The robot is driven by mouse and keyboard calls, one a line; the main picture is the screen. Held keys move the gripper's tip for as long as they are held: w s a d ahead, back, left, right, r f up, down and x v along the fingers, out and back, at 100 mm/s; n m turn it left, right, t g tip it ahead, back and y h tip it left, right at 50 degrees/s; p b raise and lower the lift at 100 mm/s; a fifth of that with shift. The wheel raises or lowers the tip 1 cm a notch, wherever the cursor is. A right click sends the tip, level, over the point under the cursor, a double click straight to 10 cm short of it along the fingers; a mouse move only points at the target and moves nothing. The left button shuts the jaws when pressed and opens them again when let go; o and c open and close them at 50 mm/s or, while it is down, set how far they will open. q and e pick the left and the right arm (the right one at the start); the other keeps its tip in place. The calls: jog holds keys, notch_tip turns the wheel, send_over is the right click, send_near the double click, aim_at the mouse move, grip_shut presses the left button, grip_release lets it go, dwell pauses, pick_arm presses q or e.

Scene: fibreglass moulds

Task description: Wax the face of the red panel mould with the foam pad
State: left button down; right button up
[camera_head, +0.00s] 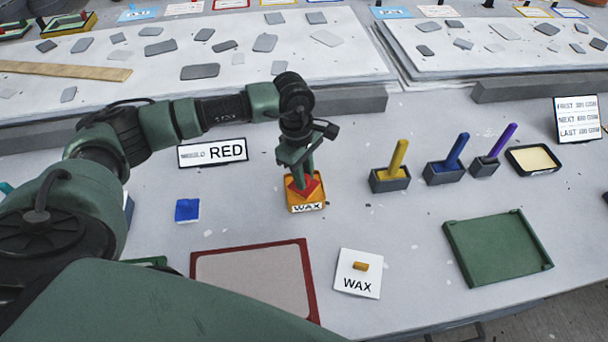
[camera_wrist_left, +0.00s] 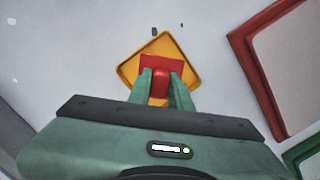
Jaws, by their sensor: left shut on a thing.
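The red panel mould (camera_head: 250,275) lies at the lower middle of the head view, with a red rim and a pale grey face. My forearm hides its lower left part. Its corner also shows at the right of the left wrist view (camera_wrist_left: 262,75). My left gripper (camera_head: 302,176) is shut on the handle of a red pad (camera_head: 309,188), which seems to be the foam pad. The pad is over the orange wax tray (camera_head: 291,202), behind the mould. In the left wrist view the red pad (camera_wrist_left: 148,62) covers the tray's middle; contact is unclear. My right gripper is out of view.
A white WAX lid (camera_head: 349,284) with an orange knob lies right of the mould. A blue square (camera_head: 187,210) lies left. Yellow, blue and purple-handled blocks (camera_head: 390,181), a cream-filled tray (camera_head: 533,159) and a green tray (camera_head: 498,250) stand right.

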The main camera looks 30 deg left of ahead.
aim_at(306, 176)
pick_arm(q)
jog(key=shift+s+f, duration=0.1)
jog(key=shift+r+p, duration=1.55)
jog(key=shift+r, duration=2)
